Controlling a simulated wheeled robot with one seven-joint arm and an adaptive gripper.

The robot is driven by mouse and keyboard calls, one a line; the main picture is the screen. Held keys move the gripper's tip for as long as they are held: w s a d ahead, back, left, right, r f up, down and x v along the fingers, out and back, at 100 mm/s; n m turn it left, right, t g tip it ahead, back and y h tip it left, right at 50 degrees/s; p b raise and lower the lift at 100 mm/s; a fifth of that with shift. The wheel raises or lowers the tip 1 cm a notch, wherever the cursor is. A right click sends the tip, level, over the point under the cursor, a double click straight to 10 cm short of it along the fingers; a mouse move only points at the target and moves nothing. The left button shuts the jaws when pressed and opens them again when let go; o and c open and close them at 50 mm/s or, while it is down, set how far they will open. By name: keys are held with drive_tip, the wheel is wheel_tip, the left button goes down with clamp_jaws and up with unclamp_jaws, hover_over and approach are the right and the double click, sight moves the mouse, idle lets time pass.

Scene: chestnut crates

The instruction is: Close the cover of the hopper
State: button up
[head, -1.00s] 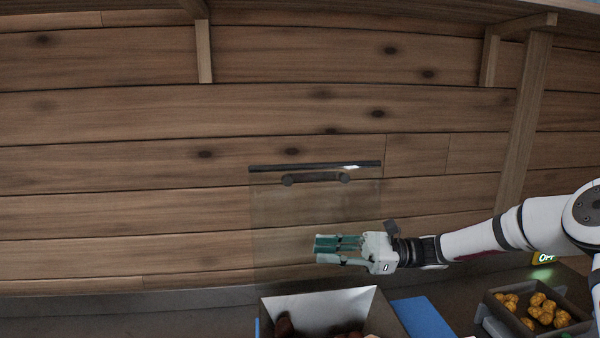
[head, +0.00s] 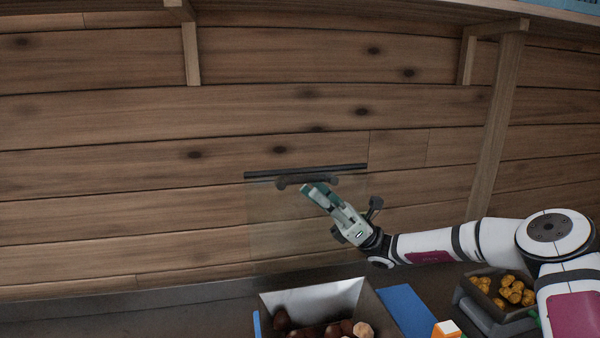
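The hopper (head: 345,292) is a metal bin at the bottom centre of the head view, with brown chestnuts (head: 281,318) in it. Its clear cover (head: 285,225) stands upright behind it, raised open. A dark bar (head: 300,172) runs along the cover's top edge, with a dark handle (head: 288,184) just under it. My gripper (head: 312,188) points up and left, its green fingertips at the handle, overlapping it in the picture. I cannot tell whether they touch it. The fingers are seen at an angle, so their gap is unclear.
A blue panel (head: 405,308) lies right of the hopper. An orange and white block (head: 447,329) is at the bottom edge. A dark crate (head: 470,292) of yellow-brown pieces (head: 515,290) stands at the right, partly behind my arm. A plank wall (head: 120,190) rises behind.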

sight(301, 179)
drive_tip(key=shift+p+x, duration=0.65)
drive_tip(key=shift+x, duration=2)
clamp_jaws()
